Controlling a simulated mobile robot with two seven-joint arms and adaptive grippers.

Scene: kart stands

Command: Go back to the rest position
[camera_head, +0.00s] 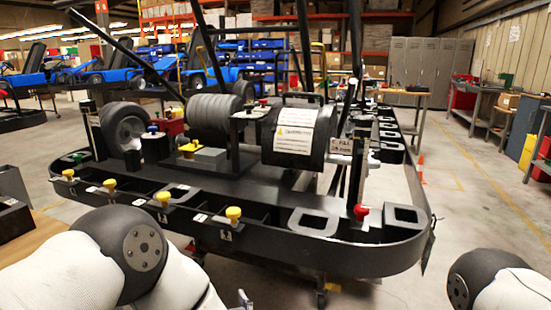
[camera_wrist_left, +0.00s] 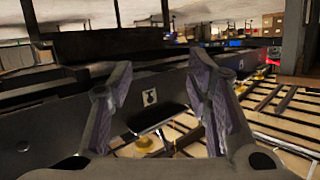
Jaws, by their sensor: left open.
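My left gripper (camera_wrist_left: 160,82) is open in the left wrist view, with its two padded fingers apart and nothing between them. Beyond the fingers is the dark side wall of the kart stand (camera_wrist_left: 60,120), which carries a small white label (camera_wrist_left: 149,97). In the head view my left arm bends at the lower left, and only a small grey tip of the left gripper (camera_head: 243,300) shows at the bottom edge, below the front rim of the kart stand (camera_head: 385,262). Part of my right arm shows at the lower right; its gripper is out of view.
The black stand carries grey rollers (camera_head: 213,108), a wheel (camera_head: 124,128) and several yellow knobs (camera_head: 233,214). A wooden surface (camera_head: 30,238) lies at the left. Grey lockers (camera_head: 425,62) and a workbench stand behind.

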